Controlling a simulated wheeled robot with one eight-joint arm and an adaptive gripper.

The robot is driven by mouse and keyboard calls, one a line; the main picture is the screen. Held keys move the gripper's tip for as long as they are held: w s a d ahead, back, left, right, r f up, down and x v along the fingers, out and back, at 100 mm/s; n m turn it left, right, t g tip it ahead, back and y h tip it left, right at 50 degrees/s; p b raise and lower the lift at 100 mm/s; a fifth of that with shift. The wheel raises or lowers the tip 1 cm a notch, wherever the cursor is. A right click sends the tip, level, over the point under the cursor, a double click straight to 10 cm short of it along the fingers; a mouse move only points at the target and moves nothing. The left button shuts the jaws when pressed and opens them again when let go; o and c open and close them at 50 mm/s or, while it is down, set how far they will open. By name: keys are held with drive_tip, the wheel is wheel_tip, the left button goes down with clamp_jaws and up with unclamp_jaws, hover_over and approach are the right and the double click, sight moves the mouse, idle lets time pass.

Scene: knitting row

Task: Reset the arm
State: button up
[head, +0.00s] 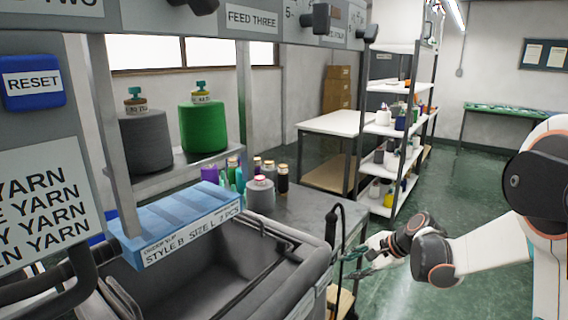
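My arm reaches in from the right edge in the head view, white with dark joints and orange rings, bent at the elbow and pointing left. My gripper (354,265) is at its end, over the green floor just right of the grey machine's bench. Its two thin dark fingers look spread apart, with nothing seen between them. It appears clear of the bench, though a black curved hose (334,238) stands close to its left. A blue block labelled RESET (33,82) is on the grey panel at the far left, well away from my gripper.
A grey bed with a raised rim (285,285) fills the lower left, with a blue order box (180,222) behind it. Grey (145,143) and green (203,127) yarn cones stand on a shelf. A white shelving rack (385,172) stands behind my gripper. Green floor is open around my arm.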

drive_tip(key=s+a+r+n+h, duration=0.1)
drive_tip(key=s+r+n+h, duration=0.1)
drive_tip(key=s+r+n, duration=0.45)
drive_tip(key=s+a+r+n+h, duration=0.15)
drive_tip(key=s+r, duration=0.25)
drive_tip(key=s, duration=0.5)
drive_tip(key=s+d+n+t+h, duration=0.2)
drive_tip(key=s+n, duration=0.4)
drive_tip(key=s, duration=0.9)
drive_tip(key=shift+s+d+r+n+h, duration=0.15)
drive_tip(key=shift+s+d+n+h, duration=0.2)
drive_tip(key=shift+h, duration=0.3)
